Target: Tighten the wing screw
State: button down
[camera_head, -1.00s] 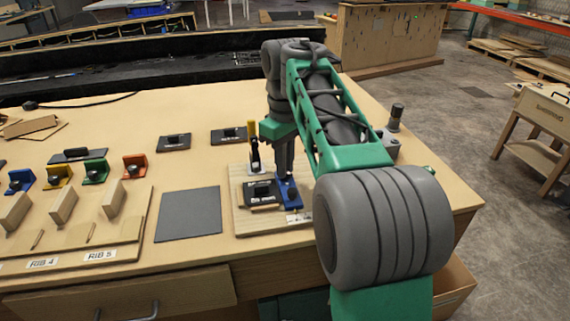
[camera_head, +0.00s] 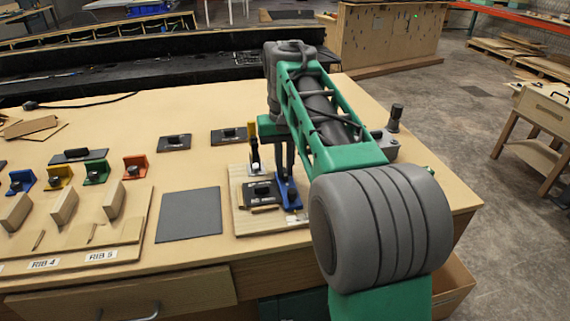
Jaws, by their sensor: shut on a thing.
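My gripper (camera_head: 284,174) points down over the right part of a small wooden board (camera_head: 243,222). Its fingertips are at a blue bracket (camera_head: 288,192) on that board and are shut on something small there. The wing screw itself cannot be made out; the fingers hide that spot. A black block (camera_head: 262,191) lies on the board just left of the bracket. A toggle clamp with a yellow handle (camera_head: 252,133) stands behind the block, close to the left of my gripper.
A dark grey mat (camera_head: 189,215) lies left of the board. Further left are coloured brackets, including a red one (camera_head: 134,166), and a rack labelled RIB 4 and RIB 5. Two black plates lie behind. A grey knobbed device (camera_head: 394,125) stands right of my arm.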

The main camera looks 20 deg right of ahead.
aim_at(285, 172)
jog(key=shift+r, duration=0.15)
jog(key=c, duration=1.5)
grip_release()
jog(key=shift+o, duration=0.2)
notch_tip(285, 172, up, 8)
jog(key=shift+f+p, duration=0.15)
jog(key=shift+p, duration=0.75)
